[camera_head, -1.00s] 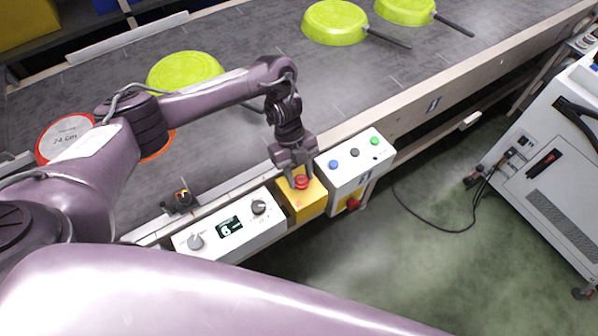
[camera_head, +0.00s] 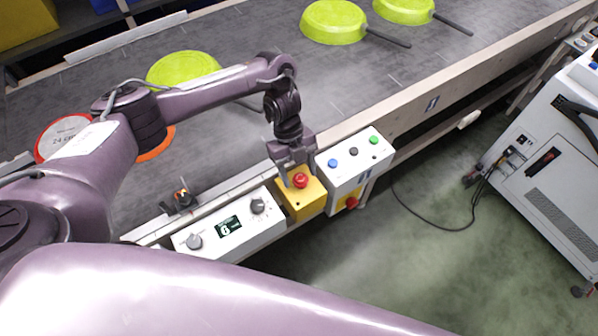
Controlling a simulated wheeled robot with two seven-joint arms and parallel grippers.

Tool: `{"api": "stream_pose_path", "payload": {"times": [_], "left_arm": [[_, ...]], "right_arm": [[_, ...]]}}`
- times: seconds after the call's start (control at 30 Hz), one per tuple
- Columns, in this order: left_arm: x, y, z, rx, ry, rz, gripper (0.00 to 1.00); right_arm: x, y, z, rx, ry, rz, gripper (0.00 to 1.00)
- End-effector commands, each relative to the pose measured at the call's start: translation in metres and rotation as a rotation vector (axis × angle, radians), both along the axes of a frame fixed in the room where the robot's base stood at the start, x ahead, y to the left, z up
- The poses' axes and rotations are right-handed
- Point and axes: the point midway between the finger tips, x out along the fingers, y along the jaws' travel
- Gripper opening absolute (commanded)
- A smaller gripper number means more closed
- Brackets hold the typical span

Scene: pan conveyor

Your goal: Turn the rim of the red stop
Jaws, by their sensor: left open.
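The red stop (camera_head: 300,181) is a round red mushroom button on top of a yellow box (camera_head: 306,201), mounted at the conveyor's near edge. My left gripper (camera_head: 300,180) points down over this box, its fingers open. One finger shows left of the red stop and the other is close to its right. I cannot tell whether either finger touches the rim. My right gripper is not in view.
A white panel with knobs and a display (camera_head: 230,226) stands left of the yellow box. A white box with blue, black and green buttons (camera_head: 354,165) stands close on its right. Lime-green pans (camera_head: 333,22) lie on the conveyor (camera_head: 250,50).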

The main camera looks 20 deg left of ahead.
Motion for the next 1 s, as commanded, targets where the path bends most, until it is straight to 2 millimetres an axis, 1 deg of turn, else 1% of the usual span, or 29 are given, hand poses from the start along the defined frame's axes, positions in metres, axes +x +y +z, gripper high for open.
{"api": "stream_pose_path", "payload": {"times": [0.03,0.2,0.4,0.57,1.0], "left_arm": [[0.004,0.003,0.009,0.001,-0.005,0.0,0.59],[0.012,0.011,0.036,0.002,-0.007,-0.001,0.59],[0.018,0.017,0.059,0.001,-0.002,-0.001,0.59],[0.019,0.02,0.065,0.0,0.0,0.0,0.59],[0.019,0.019,0.065,-0.001,0.001,0.0,0.59]], "right_arm": [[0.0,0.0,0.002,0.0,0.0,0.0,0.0],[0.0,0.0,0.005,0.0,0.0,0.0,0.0],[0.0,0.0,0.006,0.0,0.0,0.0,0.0],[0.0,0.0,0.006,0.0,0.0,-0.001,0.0],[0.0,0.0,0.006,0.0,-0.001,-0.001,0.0]]}}
